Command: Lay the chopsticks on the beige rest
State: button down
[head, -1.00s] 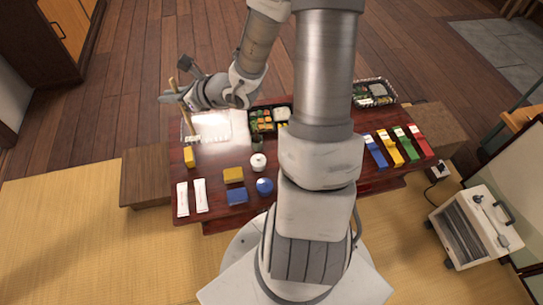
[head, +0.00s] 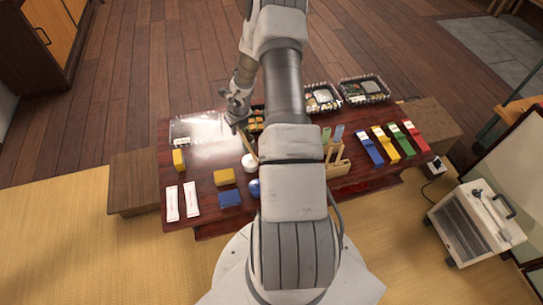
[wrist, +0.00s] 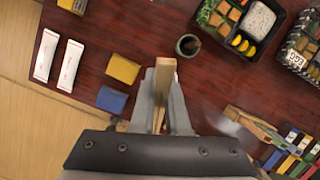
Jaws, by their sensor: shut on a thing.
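My gripper (head: 240,123) is shut on the wooden chopsticks (head: 250,147) above the middle of the dark red table. In the wrist view, the chopsticks (wrist: 164,82) stand out between the two grey fingers (wrist: 162,95), pointing steeply toward the table. In the head view their lower end is beside a white round item (head: 249,163), and I cannot tell whether they touch it. I cannot clearly pick out the beige rest in either view; my arm hides part of the table.
Mustard (head: 224,177) and blue (head: 229,198) blocks lie left of the chopsticks, with white packets (head: 191,200) beyond. A dark cup (wrist: 187,45) and bento boxes (wrist: 243,22) stand behind. A wooden rack (head: 342,166) and coloured packs (head: 384,145) are right.

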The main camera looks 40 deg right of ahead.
jog(key=s+d+f+m+g, duration=0.1)
jog(key=s+d+f, duration=0.1)
jog(key=s+f, duration=0.1)
jog(key=s+d+f+m+g+b, duration=0.1)
jog(key=s+d+f, duration=0.2)
jog(key=f, duration=0.3)
jog(key=s+d+f+m+g+b, duration=0.1)
jog(key=s+d+f+g, duration=0.1)
jog(key=f, duration=0.3)
jog(key=shift+s+d+m+y, duration=0.2)
jog(key=shift+s, duration=0.25)
jog(key=shift+s+d+m+y, duration=0.15)
jog(key=shift+s+m+y, duration=0.05)
jog(key=shift+s, duration=0.2)
jog(key=shift+f+b, duration=2.6)
jog(key=shift+f, duration=0.55)
jog(key=shift+c, duration=1.8)
grip_release()
notch_tip(320, 180, up, 7)
jog(key=p, duration=0.6)
